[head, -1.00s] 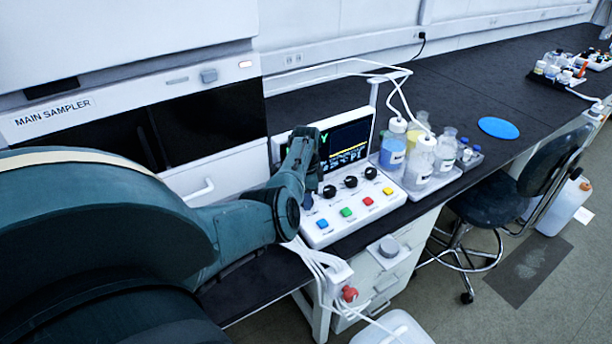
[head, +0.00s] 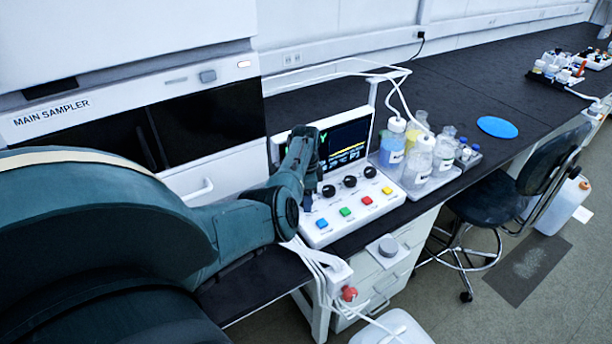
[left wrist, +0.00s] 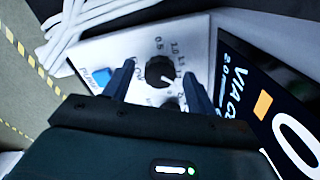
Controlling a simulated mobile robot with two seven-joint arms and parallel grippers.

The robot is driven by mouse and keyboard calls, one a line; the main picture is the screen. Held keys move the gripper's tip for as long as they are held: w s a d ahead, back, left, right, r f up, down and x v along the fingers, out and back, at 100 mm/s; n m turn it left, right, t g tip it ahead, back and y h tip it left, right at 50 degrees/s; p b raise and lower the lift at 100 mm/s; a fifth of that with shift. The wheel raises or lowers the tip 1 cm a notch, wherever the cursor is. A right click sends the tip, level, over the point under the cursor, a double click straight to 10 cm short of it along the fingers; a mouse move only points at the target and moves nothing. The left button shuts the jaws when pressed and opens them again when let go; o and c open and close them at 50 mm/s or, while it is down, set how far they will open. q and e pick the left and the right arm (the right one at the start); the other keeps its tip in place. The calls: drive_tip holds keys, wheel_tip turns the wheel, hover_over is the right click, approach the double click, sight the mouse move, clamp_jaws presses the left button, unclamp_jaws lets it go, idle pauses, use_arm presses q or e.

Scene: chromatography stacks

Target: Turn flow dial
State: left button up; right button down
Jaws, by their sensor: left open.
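A white control box (head: 316,236) stands on the bench. It has a tilted screen (head: 349,143), a row of black dials and coloured buttons. In the left wrist view, a black dial (left wrist: 158,72) with a number scale around it sits beside the blue PUMP button (left wrist: 103,77). Its label is partly hidden but ends in "LOW". My left gripper (left wrist: 158,88) is open, one finger on each side of this dial; I cannot tell whether they touch it. In the head view the gripper (head: 307,198) is at the left end of the dial row and hides this dial. My right gripper is out of view.
Three dials show right of the gripper, the nearest (head: 328,191) close by. A tray (head: 410,192) of bottles with tubes stands right of the box. The main sampler (head: 188,114) is at the left. White cables (head: 318,262) hang over the bench edge. A chair (head: 522,178) stands at right.

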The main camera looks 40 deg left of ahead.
use_arm(q)
drive_tip(key=shift+r, duration=0.15)
wheel_tip(320, 180, up, 13)
idle(0.4)
idle(0.5)
